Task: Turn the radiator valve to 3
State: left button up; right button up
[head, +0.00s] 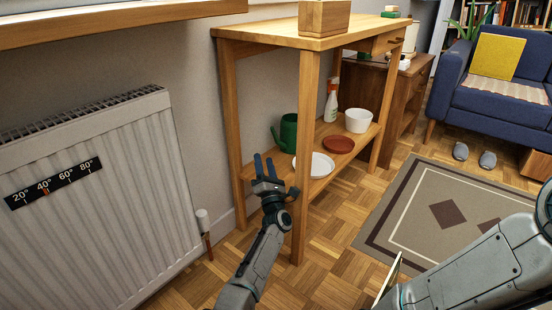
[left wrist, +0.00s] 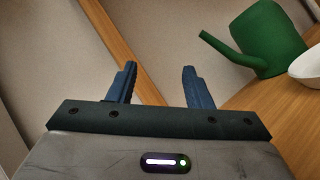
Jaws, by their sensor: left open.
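The white radiator valve (head: 203,222) stands at the lower right corner of the white radiator (head: 110,190) in the head view, on a copper-coloured pipe near the floor. Its number markings are too small to read. My left gripper (head: 264,160) is open and empty. In the head view it appears to the right of the valve and higher, in front of the wooden shelf unit. In the left wrist view its two blue fingers (left wrist: 158,78) are apart with nothing between them, and the valve is not in that view. My right gripper is not in view.
The wooden shelf unit (head: 304,160) stands right of the radiator, its legs near my left gripper. A rug (head: 400,215) lies right.

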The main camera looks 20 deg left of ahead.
pick_arm(q)
jog(key=d+m+h, duration=0.1)
jog(key=m+h, duration=0.1)
jog(key=d+r+m+t+h, duration=0.1)
jog(key=m+h, duration=0.1)
jog(key=d+m+t+h, duration=0.1)
jog(key=m+h, duration=0.1)
jog(key=m, duration=0.1)
jog(key=shift+w+d+r+p, duration=0.25)
jog(key=shift+w+d+p, duration=0.05)
jog(key=shift+w+p, duration=0.1)
jog(key=shift+s, duration=0.1)
